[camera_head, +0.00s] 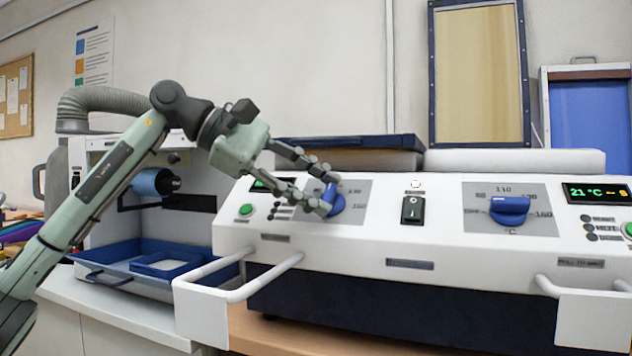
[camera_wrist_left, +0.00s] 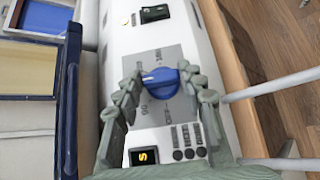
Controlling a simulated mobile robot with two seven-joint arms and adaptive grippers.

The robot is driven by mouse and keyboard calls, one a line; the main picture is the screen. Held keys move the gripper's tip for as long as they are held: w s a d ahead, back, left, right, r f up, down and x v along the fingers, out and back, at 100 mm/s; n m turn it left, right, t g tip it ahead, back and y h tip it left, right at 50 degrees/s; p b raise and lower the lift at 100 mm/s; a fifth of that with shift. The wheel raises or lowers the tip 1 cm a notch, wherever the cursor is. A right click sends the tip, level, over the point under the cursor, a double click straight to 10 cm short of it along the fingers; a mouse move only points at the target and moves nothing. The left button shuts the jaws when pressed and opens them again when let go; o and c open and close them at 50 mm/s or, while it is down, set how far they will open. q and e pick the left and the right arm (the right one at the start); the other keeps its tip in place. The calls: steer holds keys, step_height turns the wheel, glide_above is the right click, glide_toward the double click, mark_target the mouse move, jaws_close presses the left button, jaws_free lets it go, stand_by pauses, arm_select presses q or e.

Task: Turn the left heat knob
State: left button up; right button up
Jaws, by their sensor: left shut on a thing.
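The left heat knob (camera_head: 334,200) is blue and sits on a grey dial plate on the left of the white machine front. My left gripper (camera_head: 325,190) reaches it from the left, with its fingers on either side of the knob and partly covering it. In the left wrist view the blue knob (camera_wrist_left: 161,82) lies between the two fingers of the left gripper (camera_wrist_left: 163,90), which is shut on it. Part of the scale around the knob is hidden by the fingers. My right gripper is not in view.
A second blue knob (camera_head: 509,210) sits on the right dial. A black rocker switch (camera_head: 412,210) is between the dials. White handles (camera_head: 240,285) stick out in front at left, and others (camera_head: 575,290) at right. A blue tray (camera_head: 130,265) lies at left.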

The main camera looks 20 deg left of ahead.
arm_select(q)
steer(key=o, duration=1.2)
steer(key=shift+c, duration=0.2)
steer(key=v, duration=1.2)
steer(key=shift+f, duration=0.1)
